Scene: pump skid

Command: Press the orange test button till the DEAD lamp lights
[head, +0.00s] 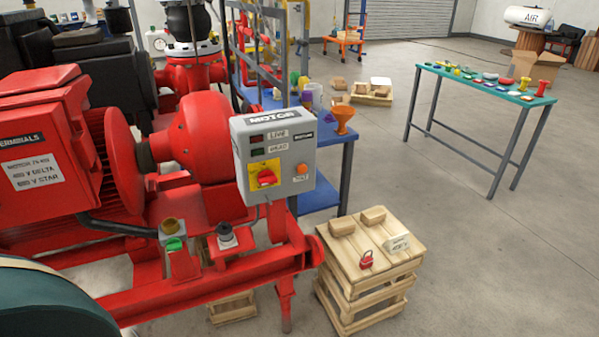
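The grey motor control box (240,160) stands on the red skid near the middle of the head view. The orange test button (302,169) is at the lower right of its front face. The DEAD lamp (258,151) is a small dark green window that looks unlit. The LIVE lamp (257,138) above it is dark red and also looks unlit. A red rotary handle on a yellow plate (266,178) sits at the lower left of the face. Neither gripper is in view, and nothing covers the button.
A wooden crate (345,262) at the front right holds wood blocks, a red padlock (366,259) and a white tag (396,243). Red motor (50,150) and pump parts fill the left. A green-topped table (485,85) stands back right. Floor between is clear.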

